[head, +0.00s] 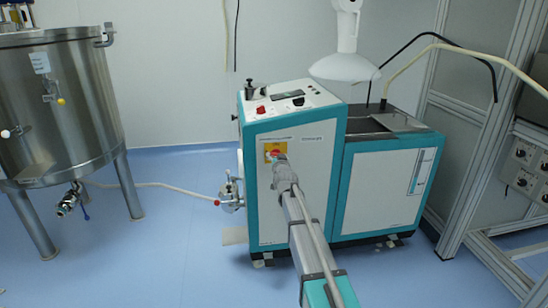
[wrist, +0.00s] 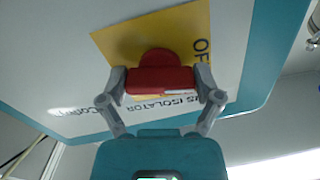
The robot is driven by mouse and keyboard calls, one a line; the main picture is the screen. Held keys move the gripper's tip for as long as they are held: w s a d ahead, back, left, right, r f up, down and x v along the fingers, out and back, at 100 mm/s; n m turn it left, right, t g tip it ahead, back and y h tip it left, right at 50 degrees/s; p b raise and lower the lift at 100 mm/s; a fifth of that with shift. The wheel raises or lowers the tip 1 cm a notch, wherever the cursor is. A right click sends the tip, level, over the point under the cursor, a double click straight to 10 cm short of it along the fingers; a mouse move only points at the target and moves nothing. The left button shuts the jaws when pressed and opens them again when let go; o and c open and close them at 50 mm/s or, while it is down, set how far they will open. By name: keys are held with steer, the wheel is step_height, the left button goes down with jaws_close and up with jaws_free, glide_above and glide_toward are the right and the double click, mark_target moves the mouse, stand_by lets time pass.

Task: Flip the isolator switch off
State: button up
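The isolator switch is a red knob (wrist: 160,76) on a yellow plate (wrist: 115,42), on the front of a white and teal cabinet (head: 300,215). In the head view the yellow plate (head: 270,146) is partly covered by my gripper (head: 279,158). In the wrist view my gripper (wrist: 160,86) has one finger against each side of the red knob, with no clear gap on either side. Part of the word "OFF" shows on the plate right of the knob, and "ISOLATOR" shows on the panel below. I cannot tell the knob's exact setting.
A red button (head: 261,110) and other controls sit on the cabinet's sloped top. A steel tank (head: 75,105) stands at left, with a hose (head: 150,185) towards the cabinet. A white hood (head: 344,68) hangs above. Metal framing (head: 478,140) stands at right. The blue floor in front is open.

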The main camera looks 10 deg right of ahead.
steer(key=shift+c, duration=1)
steer(key=shift+n, duration=1.4)
steer(key=o, duration=0.9)
steer(key=s, duration=1.2)
steer(key=shift+a, duration=0.1)
